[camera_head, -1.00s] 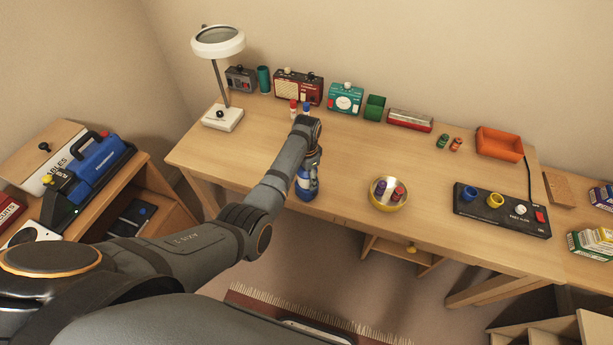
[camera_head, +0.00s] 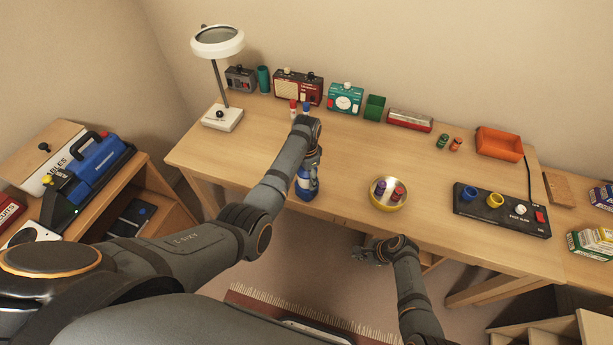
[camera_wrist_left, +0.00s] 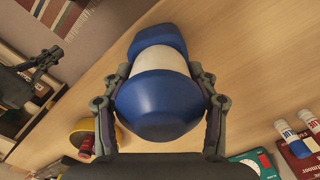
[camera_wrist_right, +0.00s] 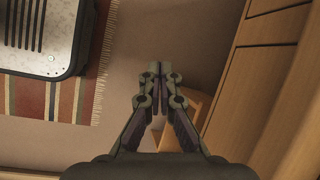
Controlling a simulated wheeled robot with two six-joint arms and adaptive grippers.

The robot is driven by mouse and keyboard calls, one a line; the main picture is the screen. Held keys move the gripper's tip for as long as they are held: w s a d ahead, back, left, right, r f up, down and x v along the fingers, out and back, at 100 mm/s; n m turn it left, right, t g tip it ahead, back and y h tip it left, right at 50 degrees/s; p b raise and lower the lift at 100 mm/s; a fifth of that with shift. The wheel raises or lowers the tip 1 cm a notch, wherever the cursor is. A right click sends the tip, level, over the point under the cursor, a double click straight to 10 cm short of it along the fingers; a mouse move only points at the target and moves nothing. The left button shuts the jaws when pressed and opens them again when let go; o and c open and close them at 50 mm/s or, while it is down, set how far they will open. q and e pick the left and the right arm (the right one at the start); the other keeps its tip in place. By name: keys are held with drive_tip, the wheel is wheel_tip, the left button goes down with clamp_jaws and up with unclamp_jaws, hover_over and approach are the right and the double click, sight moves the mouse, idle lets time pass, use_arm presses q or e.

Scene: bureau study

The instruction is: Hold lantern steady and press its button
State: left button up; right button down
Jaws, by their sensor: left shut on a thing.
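The lantern (camera_head: 307,184) is blue with a pale band and stands at the desk's front edge, left of centre, partly hidden by my left arm. In the left wrist view the lantern (camera_wrist_left: 158,105) shows a blue dome, a pale middle and a blue end. My left gripper (camera_wrist_left: 160,72) is shut on it, one finger on each side. I cannot make out its button. My right gripper (camera_head: 362,254) is empty in front of the desk, below and to the right of the lantern. In the right wrist view its fingertips (camera_wrist_right: 159,72) are together.
A yellow bowl (camera_head: 374,202) with small cylinders stands right of the lantern. A black panel (camera_head: 500,221) with coloured rings lies further right. A lamp (camera_head: 222,118), radios and tins line the back. A drawer front shows beside my right gripper.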

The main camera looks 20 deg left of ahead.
sight(315, 195)
drive_tip(key=w+a+r+m+y, duration=0.2)
drive_tip(key=w+a+r, duration=0.3)
drive_tip(key=r, duration=0.5)
drive_tip(key=w+a+r+m+y, duration=0.25)
drive_tip(key=w+a+r, duration=0.35)
drive_tip(key=r, duration=0.4)
drive_tip(key=shift+d+f+x, duration=0.15)
drive_tip(key=shift+x, duration=1.65)
drive_tip(key=shift+d+f+x, duration=0.1)
drive_tip(key=shift+f+x, duration=0.05)
drive_tip(key=shift+x, duration=1.7)
drive_tip(key=shift+s+d, duration=0.15)
drive_tip(key=shift+s, duration=0.05)
drive_tip(key=shift+s+d, duration=0.4)
drive_tip(key=shift+d, duration=0.5)
drive_tip(key=shift+s+d, duration=0.4)
drive_tip(key=shift+d, duration=0.45)
drive_tip(key=shift+s+d, duration=0.4)
drive_tip(key=shift+d, duration=0.5)
drive_tip(key=s+d+f+n, duration=0.1)
drive_tip(key=n, duration=0.1)
drive_tip(key=s+d+f+n, duration=0.1)
drive_tip(key=d+n, duration=0.1)
drive_tip(key=shift+f, duration=0.1)
drive_tip(key=shift+a, duration=0.1)
